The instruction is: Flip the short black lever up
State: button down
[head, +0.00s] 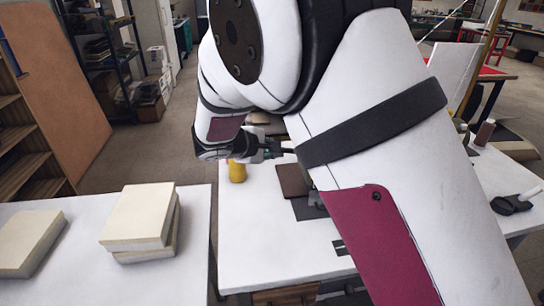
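I cannot make out the short black lever; my white and maroon arm covers much of the middle and right of the head view. My gripper (277,151) is small and partly hidden, over the far part of the white table (250,235). It points right, toward the edge of my arm. Its fingers are too small to show whether they are open or shut. A brown block or plate (293,180) lies just below it in the picture, with a dark flat patch (308,209) beside it. Whether the gripper touches anything is hidden.
A yellow object (237,172) stands left of the gripper. Pale stacked blocks (140,215) and another block (28,242) lie on the left table. A black item (512,204) lies at the far right. The white table's near left part is clear.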

jog(key=shift+w+d+r+m+g+y, duration=0.1)
jog(key=shift+d+r+m+g+y, duration=0.2)
jog(key=shift+r+y, duration=0.5)
jog(key=shift+w+d+r+m+g+y, duration=0.1)
jog(key=shift+d+r+m+g+y, duration=0.15)
jog(key=shift+r+y, duration=0.5)
jog(key=shift+r, duration=0.1)
jog(key=c, duration=1.6)
grip_release()
jog(key=shift+s, duration=0.1)
jog(key=v, duration=1.1)
jog(key=shift+s+a+r, duration=0.15)
jog(key=shift+s+r, duration=0.15)
